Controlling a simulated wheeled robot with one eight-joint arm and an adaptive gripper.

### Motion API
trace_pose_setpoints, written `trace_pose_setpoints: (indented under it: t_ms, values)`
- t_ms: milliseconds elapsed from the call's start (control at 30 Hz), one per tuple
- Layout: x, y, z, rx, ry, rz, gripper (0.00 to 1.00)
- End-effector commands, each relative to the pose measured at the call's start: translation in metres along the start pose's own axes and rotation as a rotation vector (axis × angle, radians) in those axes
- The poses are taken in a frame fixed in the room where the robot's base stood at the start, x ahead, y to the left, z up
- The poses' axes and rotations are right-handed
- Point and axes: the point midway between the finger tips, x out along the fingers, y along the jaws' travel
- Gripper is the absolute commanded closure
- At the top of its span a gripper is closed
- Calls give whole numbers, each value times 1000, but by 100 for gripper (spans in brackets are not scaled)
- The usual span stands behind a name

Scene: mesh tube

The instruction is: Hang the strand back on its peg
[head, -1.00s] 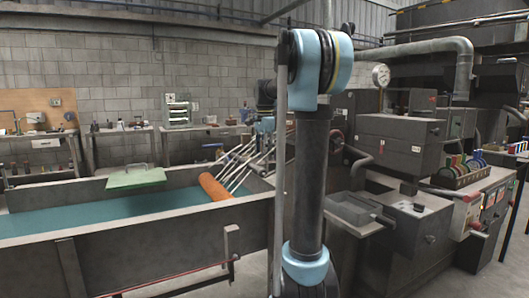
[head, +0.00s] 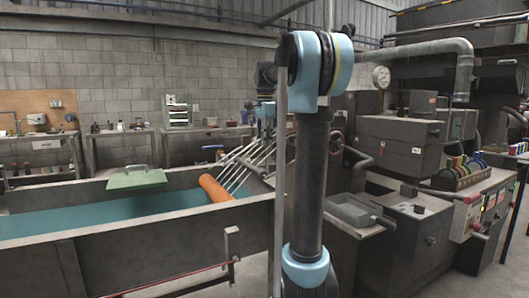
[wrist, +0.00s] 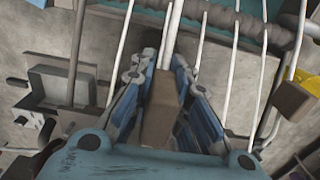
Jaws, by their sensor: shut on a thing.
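In the wrist view my gripper (wrist: 163,62) is shut on a brown tapered block (wrist: 161,108). A pale strand (wrist: 171,35) runs up from the block, between the blue fingers. Several other pale strands (wrist: 235,65) fan out to the right. In the head view my gripper shows small and partly hidden behind my arm, near the upper end of the strands (head: 248,162), which slope down to an orange roll (head: 212,187). I cannot make out the peg in either view.
A long trough (head: 70,242) with green-blue liquid lies at left, with a green lid (head: 136,179) on its rim. A grey machine (head: 402,150) with a tray (head: 355,210) stands at right. A tan block with a yellow part (wrist: 293,98) sits at right in the wrist view.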

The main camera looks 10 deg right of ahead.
Motion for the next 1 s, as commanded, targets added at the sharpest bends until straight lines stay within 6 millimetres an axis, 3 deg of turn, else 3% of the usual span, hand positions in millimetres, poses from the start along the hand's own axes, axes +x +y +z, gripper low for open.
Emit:
trace_pose_setpoints:
  t_ms: [100, 333, 1000]
  values:
    - [-18, 0, 0, 0, 0, 0, 100]
    - [-38, 0, 0, 0, 0, 0, 100]
    - [-66, 0, 0, 0, 0, 0, 100]
